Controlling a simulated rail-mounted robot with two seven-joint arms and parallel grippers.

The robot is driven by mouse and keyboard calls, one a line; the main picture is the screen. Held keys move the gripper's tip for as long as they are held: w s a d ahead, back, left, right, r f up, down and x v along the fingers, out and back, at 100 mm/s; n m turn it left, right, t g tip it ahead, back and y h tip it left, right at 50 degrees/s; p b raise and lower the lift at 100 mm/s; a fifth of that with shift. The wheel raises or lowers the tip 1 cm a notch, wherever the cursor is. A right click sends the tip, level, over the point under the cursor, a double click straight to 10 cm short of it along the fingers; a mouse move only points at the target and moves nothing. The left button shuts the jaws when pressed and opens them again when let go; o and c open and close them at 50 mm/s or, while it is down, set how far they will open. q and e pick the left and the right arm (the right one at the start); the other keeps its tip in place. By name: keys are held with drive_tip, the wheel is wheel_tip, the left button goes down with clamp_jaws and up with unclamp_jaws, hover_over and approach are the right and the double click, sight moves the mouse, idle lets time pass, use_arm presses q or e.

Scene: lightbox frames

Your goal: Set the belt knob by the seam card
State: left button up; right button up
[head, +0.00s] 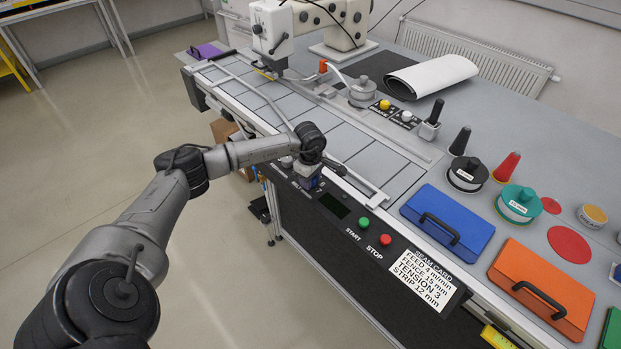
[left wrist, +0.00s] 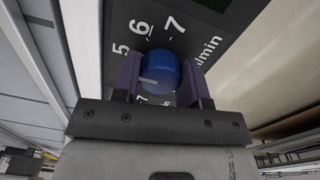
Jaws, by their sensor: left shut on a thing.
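The belt knob is a blue round knob (left wrist: 160,70) on the dark front panel. My left gripper (left wrist: 160,88) is shut on it, one finger on each side. A white line on the knob points to the left in the left wrist view. The numbers 5, 6 and 7 and part of "m/min" show around it; other marks are hidden by the gripper. In the head view my left gripper (head: 309,179) covers most of the knob. The white seam card (head: 428,275) reads feed 4 m/min, fence 15 mm, tension 3, strip 12 mm. My right gripper is out of view.
A dark display (head: 334,206), a green START button (head: 363,222) and a red STOP button (head: 385,240) sit right of the knob. The grey belt (head: 345,143) lies behind. Blue (head: 447,222) and orange (head: 541,289) cases stand on the table at right.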

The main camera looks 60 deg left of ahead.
use_arm(q)
drive_tip(key=shift+n, duration=0.3)
drive_tip(key=n+p, duration=0.1)
drive_tip(key=n, duration=0.2)
drive_tip(key=shift+r+n, duration=0.1)
drive_tip(key=shift+n, duration=0.2)
drive_tip(key=n, duration=0.3)
drive_tip(key=shift+p, duration=0.4)
drive_tip(key=shift+n, duration=0.7)
drive_tip(key=o, duration=0.9)
